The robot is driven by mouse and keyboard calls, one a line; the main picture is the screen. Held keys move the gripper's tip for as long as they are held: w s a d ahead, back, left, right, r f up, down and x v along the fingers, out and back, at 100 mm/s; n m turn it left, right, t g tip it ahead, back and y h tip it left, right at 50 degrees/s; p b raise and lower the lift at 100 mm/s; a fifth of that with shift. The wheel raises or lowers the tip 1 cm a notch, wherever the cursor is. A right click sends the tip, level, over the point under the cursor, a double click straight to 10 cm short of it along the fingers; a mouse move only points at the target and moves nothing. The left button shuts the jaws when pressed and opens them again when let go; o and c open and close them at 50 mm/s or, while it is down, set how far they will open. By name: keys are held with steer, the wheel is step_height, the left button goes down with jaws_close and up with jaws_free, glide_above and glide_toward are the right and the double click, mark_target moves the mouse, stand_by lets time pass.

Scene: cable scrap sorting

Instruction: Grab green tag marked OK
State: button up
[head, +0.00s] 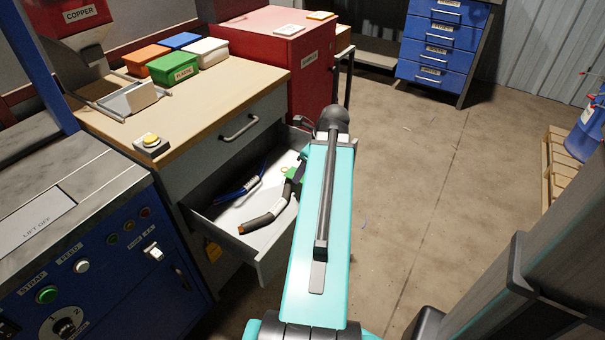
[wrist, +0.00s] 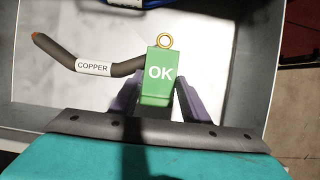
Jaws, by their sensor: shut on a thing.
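The green tag (wrist: 159,75) reads OK in white and has a brass ring at its top. In the wrist view it stands between the two purple fingers of my gripper (wrist: 159,95), which are shut on it. The tag is over the open drawer (head: 262,240); I cannot tell whether it touches the drawer floor. In the head view a bit of the green tag (head: 291,174) shows beside my arm, and most of my gripper is hidden behind the arm.
A grey cable labelled COPPER (wrist: 94,68) lies in the drawer beside the tag. A blue cable (head: 240,188) lies further left in it. The workbench (head: 210,105) holds coloured boxes. A red cabinet (head: 300,75) stands behind.

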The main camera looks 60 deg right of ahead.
steer(key=shift+s+a+f+b, duration=0.2)
steer(key=shift+s+a+b, duration=0.4)
steer(key=shift+b, duration=1.5)
steer(key=shift+w+a+b, duration=0.1)
steer(key=shift+a+b, duration=0.05)
steer(key=shift+b, duration=0.7)
steer(key=b, duration=0.3)
steer(key=a+b, duration=0.1)
steer(key=b, duration=0.2)
steer(key=shift+s+r+b, duration=0.15)
steer(key=shift+s+b, duration=0.15)
steer(key=shift+b, duration=0.05)
steer(key=shift+s+a+b, duration=0.1)
steer(key=shift+a+b, duration=0.05)
steer(key=shift+b, duration=0.65)
steer(key=shift+s+a+b, duration=0.2)
steer(key=shift+a+b, duration=0.05)
steer(key=shift+b, duration=0.75)
steer(key=shift+s+a+r+b, duration=0.1)
steer(key=shift+a+r+b, duration=0.1)
steer(key=shift+b, duration=0.3)
steer(key=shift+r, duration=0.15)
